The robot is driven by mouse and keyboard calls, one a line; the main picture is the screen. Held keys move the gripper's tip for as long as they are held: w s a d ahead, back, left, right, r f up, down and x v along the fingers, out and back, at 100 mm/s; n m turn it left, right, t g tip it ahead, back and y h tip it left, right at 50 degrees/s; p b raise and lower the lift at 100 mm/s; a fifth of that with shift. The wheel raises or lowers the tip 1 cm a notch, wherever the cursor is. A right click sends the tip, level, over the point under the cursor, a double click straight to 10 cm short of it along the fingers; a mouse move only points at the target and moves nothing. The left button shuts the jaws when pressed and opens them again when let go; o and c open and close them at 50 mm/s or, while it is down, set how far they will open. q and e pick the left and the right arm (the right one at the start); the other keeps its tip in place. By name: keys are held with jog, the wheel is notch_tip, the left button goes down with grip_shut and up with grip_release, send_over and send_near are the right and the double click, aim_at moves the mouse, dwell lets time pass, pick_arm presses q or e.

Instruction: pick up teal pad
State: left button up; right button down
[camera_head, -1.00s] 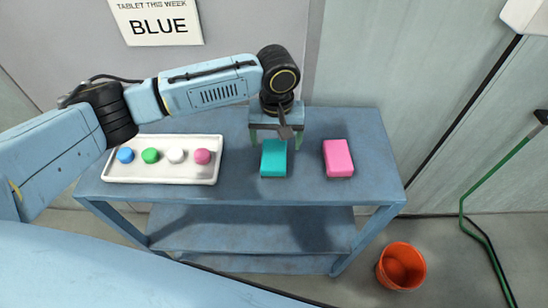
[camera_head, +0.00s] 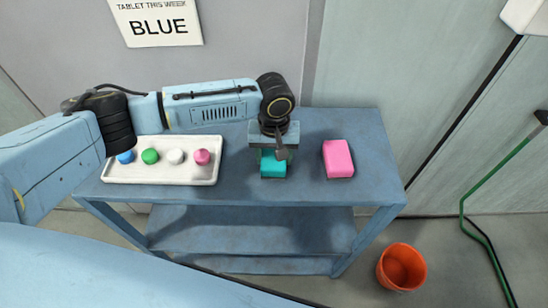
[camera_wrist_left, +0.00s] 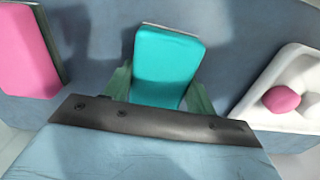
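The teal pad (camera_head: 273,168) lies on the blue table, in the middle, partly hidden by my left gripper in the head view. My left gripper (camera_head: 273,165) is low over it, pointing down. In the left wrist view the teal pad (camera_wrist_left: 167,65) lies between the two green fingers of my left gripper (camera_wrist_left: 158,95), one on each side. A narrow gap seems to remain beside the pad, so the fingers look open around it. My right gripper is not in view.
A pink pad (camera_head: 338,158) lies right of the teal one. A white tray (camera_head: 160,178) with blue, green, white and pink tablets is at the left. An orange bucket (camera_head: 401,267) stands on the floor. A wall sign (camera_head: 157,22) reads BLUE.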

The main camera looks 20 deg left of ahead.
pick_arm(q)
jog(key=shift+c, duration=1.3)
jog(key=shift+r, duration=0.1)
notch_tip(320, 180, up, 10)
jog(key=shift+f+p, duration=0.1)
jog(key=shift+p, duration=0.3)
